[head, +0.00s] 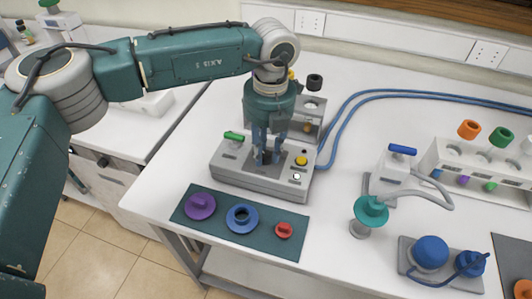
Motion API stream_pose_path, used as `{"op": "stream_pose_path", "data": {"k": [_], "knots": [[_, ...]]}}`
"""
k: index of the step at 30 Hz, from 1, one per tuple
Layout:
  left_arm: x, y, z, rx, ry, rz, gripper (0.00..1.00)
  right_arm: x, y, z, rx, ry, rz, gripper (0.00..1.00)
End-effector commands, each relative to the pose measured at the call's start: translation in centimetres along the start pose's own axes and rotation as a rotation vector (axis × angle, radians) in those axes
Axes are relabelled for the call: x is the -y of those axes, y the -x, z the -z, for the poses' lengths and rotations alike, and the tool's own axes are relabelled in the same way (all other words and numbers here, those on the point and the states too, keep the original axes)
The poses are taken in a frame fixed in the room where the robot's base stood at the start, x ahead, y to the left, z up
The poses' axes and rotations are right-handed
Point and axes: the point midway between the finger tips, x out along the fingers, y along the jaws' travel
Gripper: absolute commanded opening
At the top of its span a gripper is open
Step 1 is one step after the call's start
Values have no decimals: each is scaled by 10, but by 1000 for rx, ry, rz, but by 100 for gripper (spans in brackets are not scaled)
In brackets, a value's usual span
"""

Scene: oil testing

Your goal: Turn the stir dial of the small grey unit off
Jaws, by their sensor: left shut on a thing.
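A low grey unit (230,178) sits on the white bench, with a green-handled part (233,136) at its left, and a yellow knob (301,160) and a small white button (297,176) at its right. My left gripper (268,157) points straight down over the middle of this unit. Its fingers are shut on a small dark dial-like part on the unit's top, mostly hidden between them. I cannot read any dial marking. My right gripper is not in view.
A dark green mat (263,245) in front holds purple, blue and red round parts. A grey box (314,104) stands behind the unit, with blue hoses running right. A teal-topped item (371,211) and a blue-capped grey device (430,252) stand at right.

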Motion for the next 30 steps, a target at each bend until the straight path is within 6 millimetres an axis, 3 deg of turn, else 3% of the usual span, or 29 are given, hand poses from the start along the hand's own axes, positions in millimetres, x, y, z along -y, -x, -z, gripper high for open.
{"op": "stream_pose_path", "data": {"k": [10,11,13,23,30], "knots": [[0,1,0,-1,4,0,0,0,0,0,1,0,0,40],[0,1,0,-1,3,0,29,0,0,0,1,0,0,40],[0,1,0,0,3,0,43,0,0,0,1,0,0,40],[0,2,0,0,2,0,44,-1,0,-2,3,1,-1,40],[0,37,-1,4,2,1,44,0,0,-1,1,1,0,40]]}}
